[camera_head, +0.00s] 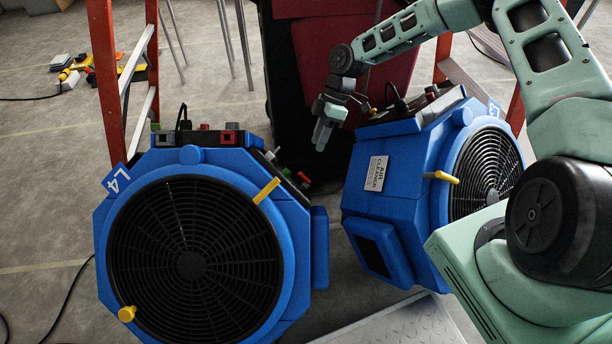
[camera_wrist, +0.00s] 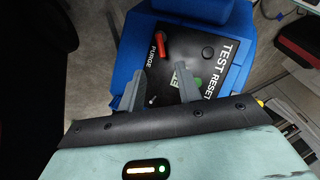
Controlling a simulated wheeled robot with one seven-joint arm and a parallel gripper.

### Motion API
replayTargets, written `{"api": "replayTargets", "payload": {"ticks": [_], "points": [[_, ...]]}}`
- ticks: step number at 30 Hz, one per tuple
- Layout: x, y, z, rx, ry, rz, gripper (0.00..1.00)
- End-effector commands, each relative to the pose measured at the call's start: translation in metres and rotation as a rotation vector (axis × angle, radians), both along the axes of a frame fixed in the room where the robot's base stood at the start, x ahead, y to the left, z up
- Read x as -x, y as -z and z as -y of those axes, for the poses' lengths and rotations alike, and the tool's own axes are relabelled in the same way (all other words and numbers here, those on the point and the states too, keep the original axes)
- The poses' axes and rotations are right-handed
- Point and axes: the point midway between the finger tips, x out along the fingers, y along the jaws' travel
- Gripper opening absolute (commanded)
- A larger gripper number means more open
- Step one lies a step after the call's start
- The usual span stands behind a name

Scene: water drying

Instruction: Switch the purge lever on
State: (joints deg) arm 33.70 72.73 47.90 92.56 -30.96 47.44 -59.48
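In the wrist view, a black control panel (camera_wrist: 215,45) on a blue housing carries a small red lever (camera_wrist: 163,46) beside the word PURGE. The words TEST and RESET are printed to its right, near a green patch (camera_wrist: 188,82) partly hidden by a finger. My gripper (camera_wrist: 160,72) is open, with its two grey fingers apart and nothing between them. The red lever lies beyond the fingertips, apart from them. In the head view my gripper (camera_head: 323,132) points down in the gap between two blue air cleaners, the L4 unit (camera_head: 105,235) and the L3 unit (camera_head: 400,170).
Both units have yellow handles; one (camera_head: 266,190) is on the L4 grille. A red ladder (camera_head: 105,70) stands behind at the left. A dark red bin (camera_head: 330,50) is behind my gripper. Tools (camera_head: 75,68) and cables lie on the floor. A metal plate (camera_head: 400,325) lies in front.

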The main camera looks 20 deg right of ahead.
Motion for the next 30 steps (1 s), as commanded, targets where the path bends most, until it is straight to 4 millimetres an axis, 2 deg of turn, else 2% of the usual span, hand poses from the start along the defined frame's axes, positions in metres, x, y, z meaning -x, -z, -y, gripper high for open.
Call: {"api": "replayTargets", "payload": {"ticks": [1,6,15,21,30], "points": [[0.004,0.013,-0.006,-0.001,-0.001,-0.004,0.34],[0.012,0.045,-0.021,-0.001,-0.001,-0.004,0.34],[0.023,0.090,-0.043,0.000,0.001,-0.003,0.34],[0.026,0.102,-0.049,0.000,0.002,-0.001,0.34],[0.026,0.103,-0.050,0.001,0.002,0.000,0.34]]}}
